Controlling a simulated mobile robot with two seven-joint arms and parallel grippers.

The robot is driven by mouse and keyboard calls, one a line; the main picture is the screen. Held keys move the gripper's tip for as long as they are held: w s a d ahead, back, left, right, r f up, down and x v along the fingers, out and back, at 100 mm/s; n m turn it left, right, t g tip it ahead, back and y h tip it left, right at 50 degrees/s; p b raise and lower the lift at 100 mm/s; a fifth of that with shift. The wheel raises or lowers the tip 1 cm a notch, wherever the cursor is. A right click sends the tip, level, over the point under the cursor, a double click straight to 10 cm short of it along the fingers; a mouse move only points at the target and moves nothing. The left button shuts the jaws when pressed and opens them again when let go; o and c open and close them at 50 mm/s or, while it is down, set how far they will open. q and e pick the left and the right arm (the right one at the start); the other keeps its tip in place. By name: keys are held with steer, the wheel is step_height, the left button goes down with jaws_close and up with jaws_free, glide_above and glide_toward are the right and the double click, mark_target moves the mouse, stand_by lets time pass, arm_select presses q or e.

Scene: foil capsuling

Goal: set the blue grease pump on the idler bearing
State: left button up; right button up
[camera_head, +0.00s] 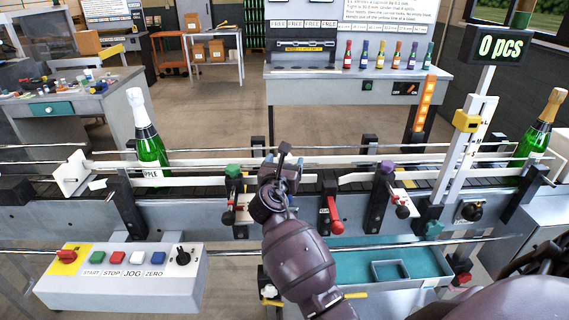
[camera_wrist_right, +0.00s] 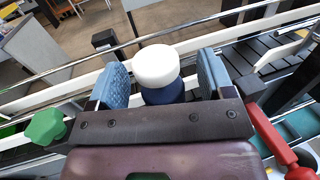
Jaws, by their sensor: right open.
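My right gripper (camera_head: 283,165) is over the near side of the conveyor, in the middle of the head view. In the right wrist view its two blue-padded fingers (camera_wrist_right: 163,82) are open, one on each side of a dark blue body (camera_wrist_right: 163,94) with a round white top (camera_wrist_right: 157,64). This looks like the blue grease pump, upright between the fingers; contact with the pads cannot be made out. Its lower part is hidden behind the gripper's palm. I cannot pick out the idler bearing in either view. My left gripper is not in view.
A green knob (camera_head: 233,171) and a red handle (camera_head: 333,215) flank the gripper closely. Conveyor rails run across behind it. Green bottles stand at left (camera_head: 149,140) and right (camera_head: 535,135). A control box (camera_head: 120,280) is front left, a teal tray (camera_head: 345,265) below.

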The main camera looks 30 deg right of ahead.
steer(key=v, duration=1)
steer(key=shift+s+a, duration=0.3)
steer(key=s+f+m+y, duration=0.4)
steer(key=f+m, duration=0.1)
steer(key=f, duration=0.3)
steer(key=s+f+m+y, duration=0.4)
steer(key=f+m, duration=0.1)
steer(key=f, duration=0.3)
steer(key=s+a+f+m+y, duration=0.1)
steer(key=s+f+m+y, duration=0.1)
steer(key=s+f+m, duration=0.2)
steer(key=s+a+f+m+y, duration=0.1)
steer(key=s+f+m+y, duration=0.2)
steer(key=s+m, duration=0.6)
step_height(320, 180, down, 2)
steer(key=m, duration=0.2)
steer(key=shift+s+a+m, duration=0.2)
steer(key=shift+s+m, duration=0.1)
steer(key=shift+s, duration=0.05)
